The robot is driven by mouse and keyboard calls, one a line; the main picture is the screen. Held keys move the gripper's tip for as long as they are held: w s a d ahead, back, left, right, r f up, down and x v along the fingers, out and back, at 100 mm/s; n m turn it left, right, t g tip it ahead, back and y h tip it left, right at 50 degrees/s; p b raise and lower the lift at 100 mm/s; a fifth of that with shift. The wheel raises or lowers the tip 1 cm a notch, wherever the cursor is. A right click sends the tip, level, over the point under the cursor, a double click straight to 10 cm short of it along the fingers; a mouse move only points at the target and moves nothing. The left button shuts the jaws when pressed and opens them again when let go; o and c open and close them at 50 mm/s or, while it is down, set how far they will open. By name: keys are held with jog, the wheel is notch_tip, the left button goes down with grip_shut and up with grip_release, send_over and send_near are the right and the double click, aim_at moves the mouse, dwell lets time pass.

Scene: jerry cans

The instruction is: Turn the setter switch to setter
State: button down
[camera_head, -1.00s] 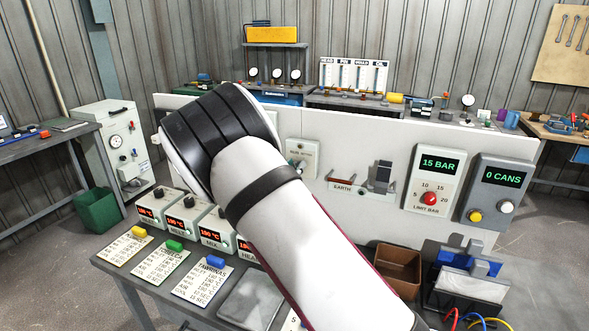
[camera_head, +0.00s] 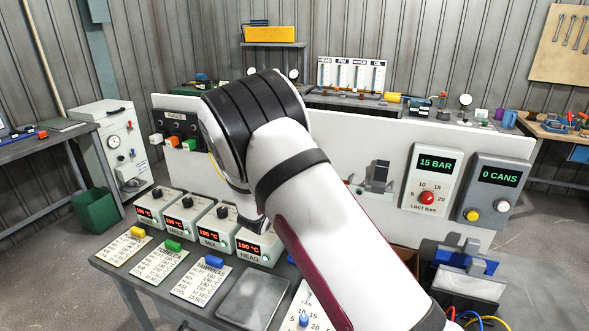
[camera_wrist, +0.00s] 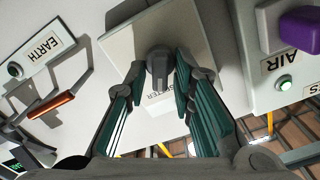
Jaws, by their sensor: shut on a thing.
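The setter switch's dark knob (camera_wrist: 158,64) stands on a pale plate (camera_wrist: 190,30) in the wrist view. The plate's SETTER label (camera_wrist: 160,104) appears upside down and is partly covered. My gripper (camera_wrist: 161,75) is at the knob, with its teal-padded fingers on either side, shut on it. The knob's exact setting cannot be read, since its end and the markings around it are hidden. In the head view my arm hides both the switch and my gripper.
Beside the setter plate are the EARTH panel (camera_wrist: 35,56), with an orange-brown handle (camera_wrist: 50,105), and the AIR unit (camera_wrist: 285,55), with a purple part. The head view shows fuses (camera_head: 180,122), a 15 BAR dial box (camera_head: 433,178), a 0 CANS box (camera_head: 495,190) and heater boxes (camera_head: 188,212).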

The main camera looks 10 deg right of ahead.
jog(key=shift+m, duration=0.4)
jog(key=c, duration=1.5)
grip_release()
jog(key=shift+s, duration=0.1)
jog(key=v, duration=1.2)
jog(key=shift+r, duration=0.1)
